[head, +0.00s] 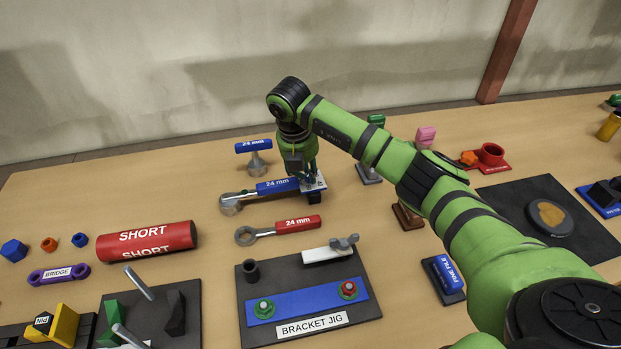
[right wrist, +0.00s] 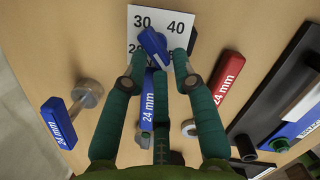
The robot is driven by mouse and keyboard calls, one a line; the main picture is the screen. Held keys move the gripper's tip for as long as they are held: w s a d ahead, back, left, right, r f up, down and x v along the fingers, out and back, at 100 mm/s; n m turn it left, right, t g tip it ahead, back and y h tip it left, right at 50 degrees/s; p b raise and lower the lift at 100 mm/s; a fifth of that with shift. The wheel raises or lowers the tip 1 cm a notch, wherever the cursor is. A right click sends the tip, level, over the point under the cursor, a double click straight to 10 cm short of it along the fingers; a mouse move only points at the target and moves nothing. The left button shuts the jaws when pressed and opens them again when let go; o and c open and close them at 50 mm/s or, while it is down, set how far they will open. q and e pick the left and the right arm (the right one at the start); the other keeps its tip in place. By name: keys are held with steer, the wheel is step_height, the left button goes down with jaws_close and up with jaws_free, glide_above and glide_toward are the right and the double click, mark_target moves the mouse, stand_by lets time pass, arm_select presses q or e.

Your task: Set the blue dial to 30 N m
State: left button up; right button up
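A blue dial (right wrist: 153,46) shows in the right wrist view in front of a white number plate (right wrist: 178,18), at the end of a blue-handled 24 mm wrench (right wrist: 147,100). The plate reads 30 at upper left and 40 at upper right; a lower number is partly hidden. The dial's upper end lies just below the 30; its exact reading is unclear. In the head view the plate (head: 317,184) and wrench (head: 277,186) lie behind the bracket jig. My right gripper (right wrist: 160,60) points at the dial, fingers spread on either side, apparently open; contact is unclear. My left gripper is not in view.
A red-handled 24 mm wrench (head: 298,224) lies just in front of the blue one. Another blue 24 mm tool (head: 254,146) stands behind it. The bracket jig (head: 370,304) is nearer. A red SHORT pipe (head: 148,241) lies left, with bare table between.

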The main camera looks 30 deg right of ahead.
steer(key=shift+d+r, duration=0.1)
steer(key=shift+d, duration=0.05)
steer(key=shift+w+d+r+p, duration=0.1)
steer(key=shift+r+p, duration=0.4)
steer(key=shift+r, duration=0.15)
steer(key=shift+r+p, duration=0.55)
steer(key=shift+r, duration=0.35)
